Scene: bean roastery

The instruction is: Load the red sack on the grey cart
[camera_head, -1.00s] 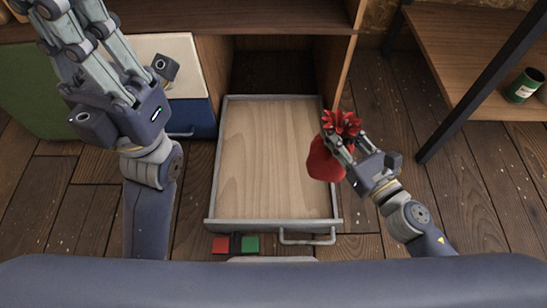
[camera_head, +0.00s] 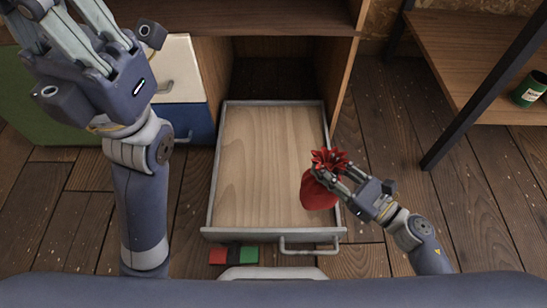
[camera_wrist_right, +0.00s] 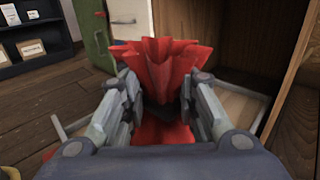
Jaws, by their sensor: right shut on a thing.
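A red sack (camera_head: 318,194) with a gathered, frilled neck hangs from my right gripper (camera_head: 326,172), which is shut on the neck. In the right wrist view the red neck (camera_wrist_right: 160,62) stands up between the two fingers (camera_wrist_right: 160,105). In the head view the sack overlaps the right side of a pulled-out, grey-rimmed wooden drawer (camera_head: 262,165); its height above it is hard to tell. No clear grey cart shows. My left gripper (camera_head: 60,40) is up at the top left, its fingertips cut off by the frame.
The drawer has a grey bar handle (camera_head: 312,249) at its front. A red block (camera_head: 218,256) and a green block (camera_head: 249,256) show before it. A wooden shelf (camera_head: 465,60) with a black post and green can (camera_head: 528,90) stands at right. Floor is free between drawer and shelf.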

